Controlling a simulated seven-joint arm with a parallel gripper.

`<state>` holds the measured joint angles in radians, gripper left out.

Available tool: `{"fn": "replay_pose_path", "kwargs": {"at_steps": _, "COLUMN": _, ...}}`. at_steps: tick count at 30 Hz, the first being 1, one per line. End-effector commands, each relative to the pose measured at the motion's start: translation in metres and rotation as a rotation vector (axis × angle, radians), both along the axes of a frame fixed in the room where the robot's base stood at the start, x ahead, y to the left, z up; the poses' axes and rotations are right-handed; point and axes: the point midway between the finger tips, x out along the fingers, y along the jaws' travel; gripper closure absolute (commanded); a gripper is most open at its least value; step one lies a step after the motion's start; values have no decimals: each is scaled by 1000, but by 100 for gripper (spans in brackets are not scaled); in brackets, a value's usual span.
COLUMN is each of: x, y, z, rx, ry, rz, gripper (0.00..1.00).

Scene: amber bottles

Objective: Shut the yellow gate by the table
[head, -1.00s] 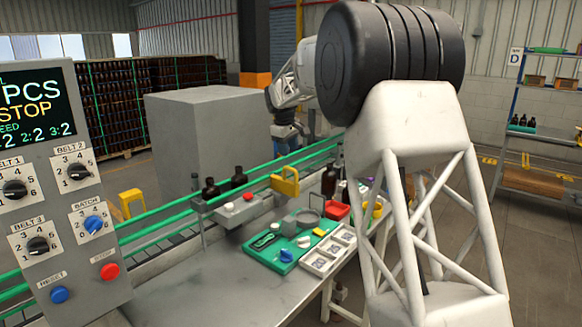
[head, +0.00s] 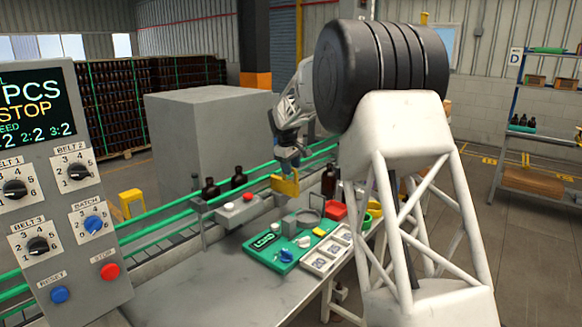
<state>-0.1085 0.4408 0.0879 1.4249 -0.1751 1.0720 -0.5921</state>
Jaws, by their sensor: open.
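The yellow gate (head: 284,187) is at the near side of the conveyor rail, just beyond the table (head: 198,285). Its top edge is partly covered by my gripper, and its exact angle to the rail is hard to tell. My gripper (head: 289,167) points down at the gate's top. It is open, with its fingers small and partly blended with the gate. I cannot tell whether they touch the gate or are slightly apart from it.
Amber bottles (head: 210,189) stand by the conveyor left of the gate, and another bottle (head: 328,181) stands to its right. A green tray (head: 268,250) and a red bin (head: 336,210) lie on the table. A grey control panel (head: 60,200) fills the left side.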

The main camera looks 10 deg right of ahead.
Motion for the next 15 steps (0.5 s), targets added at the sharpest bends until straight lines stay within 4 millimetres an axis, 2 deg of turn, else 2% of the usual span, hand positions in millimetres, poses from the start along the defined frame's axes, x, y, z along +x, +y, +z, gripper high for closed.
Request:
{"fn": "replay_pose_path", "kwargs": {"at_steps": 5, "x": 0, "y": 0, "z": 0, "rx": 0, "ry": 0, "rz": 0, "gripper": 58}}
{"fn": "replay_pose_path", "kwargs": {"at_steps": 13, "x": 0, "y": 0, "z": 0, "rx": 0, "ry": 0, "rz": 0, "gripper": 99}}
{"fn": "replay_pose_path", "kwargs": {"at_steps": 15, "x": 0, "y": 0, "z": 0, "rx": 0, "ry": 0, "rz": 0, "gripper": 100}}
